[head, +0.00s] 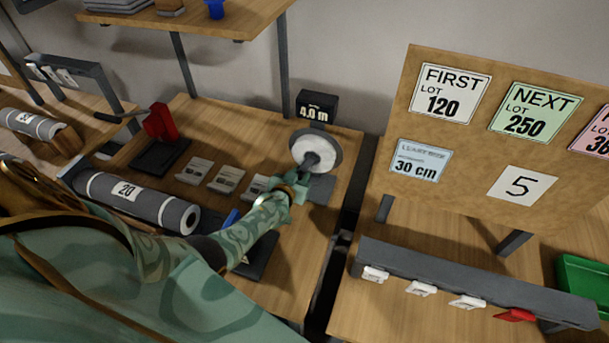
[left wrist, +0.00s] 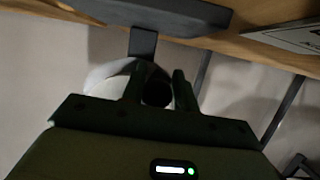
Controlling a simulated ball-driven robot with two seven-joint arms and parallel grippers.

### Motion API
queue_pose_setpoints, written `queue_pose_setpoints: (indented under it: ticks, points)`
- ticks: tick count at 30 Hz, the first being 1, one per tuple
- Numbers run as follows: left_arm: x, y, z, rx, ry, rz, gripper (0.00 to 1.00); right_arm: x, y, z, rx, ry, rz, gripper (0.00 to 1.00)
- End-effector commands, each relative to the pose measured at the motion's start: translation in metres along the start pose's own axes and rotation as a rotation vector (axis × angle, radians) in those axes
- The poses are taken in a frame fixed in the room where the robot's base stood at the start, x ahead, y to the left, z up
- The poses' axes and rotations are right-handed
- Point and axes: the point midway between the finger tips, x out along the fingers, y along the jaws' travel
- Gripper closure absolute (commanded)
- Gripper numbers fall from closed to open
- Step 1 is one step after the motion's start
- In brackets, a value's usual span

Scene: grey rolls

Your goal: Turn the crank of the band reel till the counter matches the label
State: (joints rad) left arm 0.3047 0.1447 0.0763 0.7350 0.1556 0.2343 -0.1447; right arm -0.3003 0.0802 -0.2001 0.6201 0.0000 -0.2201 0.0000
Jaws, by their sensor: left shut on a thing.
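The band reel (head: 312,143) is a pale disc with a grey rim, standing at the back of the middle bench. Its counter (head: 317,107) is a black box just behind it, reading 4.0 m. My left gripper (head: 301,184) is at the front of the reel. In the left wrist view my left gripper (left wrist: 158,90) has its two fingers on either side of the dark crank handle (left wrist: 157,94), shut on it. The white reel disc shows behind the fingers. The fingers and arm hide most of the crank in the head view. My right gripper is out of view.
A board (head: 470,147) at right bears cards: FIRST LOT 120, NEXT LOT 250, 30 cm and 5. A grey roll (head: 140,201) tagged 20 lies at left. A green bin (head: 583,280) is at far right.

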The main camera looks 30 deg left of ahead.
Motion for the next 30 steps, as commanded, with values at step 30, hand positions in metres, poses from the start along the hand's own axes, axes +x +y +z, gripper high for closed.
queue_pose_setpoints:
  ticks: [30]
  points:
    - [-0.003, -0.015, -0.011, 0.234, -0.009, -0.08, 1.0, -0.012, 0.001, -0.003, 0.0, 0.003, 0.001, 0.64]
